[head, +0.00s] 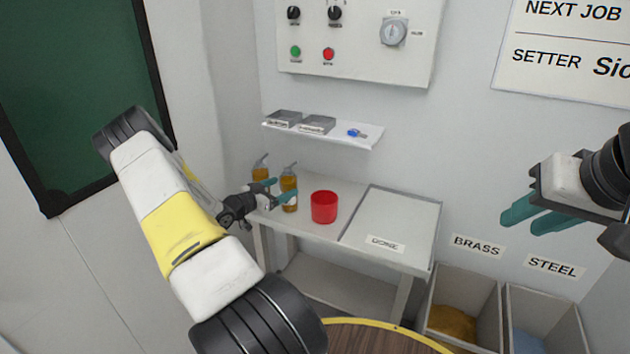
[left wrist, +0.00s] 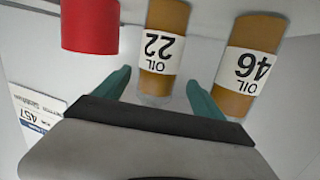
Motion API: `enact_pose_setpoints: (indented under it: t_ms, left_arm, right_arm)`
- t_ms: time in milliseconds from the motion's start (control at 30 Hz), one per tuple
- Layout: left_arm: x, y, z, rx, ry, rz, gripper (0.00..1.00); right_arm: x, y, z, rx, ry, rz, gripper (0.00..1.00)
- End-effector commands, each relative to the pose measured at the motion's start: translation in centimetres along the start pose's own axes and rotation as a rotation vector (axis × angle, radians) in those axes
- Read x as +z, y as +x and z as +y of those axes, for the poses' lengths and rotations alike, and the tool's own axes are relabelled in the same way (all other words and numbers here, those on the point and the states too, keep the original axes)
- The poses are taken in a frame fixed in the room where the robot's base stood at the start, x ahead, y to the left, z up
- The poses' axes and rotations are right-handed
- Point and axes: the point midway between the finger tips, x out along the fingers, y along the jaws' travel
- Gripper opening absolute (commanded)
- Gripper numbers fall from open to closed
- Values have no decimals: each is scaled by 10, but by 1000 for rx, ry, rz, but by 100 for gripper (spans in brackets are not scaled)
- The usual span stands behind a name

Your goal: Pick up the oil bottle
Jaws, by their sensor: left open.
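Two amber oil bottles with pump tops stand side by side on the grey table. The bottle labelled OIL 22 (head: 289,182) is nearer the red cup; it also shows in the left wrist view (left wrist: 160,48). The bottle labelled OIL 46 (head: 260,174) stands to its left and shows at right in the left wrist view (left wrist: 246,65). My left gripper (head: 282,189) is open at the OIL 22 bottle. In the left wrist view its teal fingers (left wrist: 158,88) lie on either side of that bottle, not closed on it. My right gripper (head: 520,226) is open and empty, away at the right.
A red cup (head: 324,207) stands right of the bottles. A grey panel labelled DONE (head: 395,215) covers the table's right part. A shelf (head: 350,138) with trays and a blue item hangs above. BRASS (head: 465,285) and STEEL (head: 545,305) bins stand at lower right.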

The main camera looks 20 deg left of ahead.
Motion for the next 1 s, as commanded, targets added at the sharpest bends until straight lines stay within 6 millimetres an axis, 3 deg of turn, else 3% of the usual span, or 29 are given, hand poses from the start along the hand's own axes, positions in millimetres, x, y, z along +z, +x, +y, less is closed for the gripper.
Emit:
enact_pose_setpoints:
  t_ms: [100,267,633,900,1000]
  left_arm:
    - [16,-14,-1,5,-31,81,80]
    - [22,-20,0,11,-45,131,80]
    - [15,14,3,13,-45,136,80]
    - [7,51,5,13,-45,135,80]
    - [7,54,4,11,-44,133,80]
  right_arm:
    - [0,0,0,0,0,0,33]
    - [0,0,0,0,0,0,33]
    - [0,0,0,0,0,0,33]
    - [0,0,0,0,0,0,33]
    - [0,0,0,0,0,0,33]
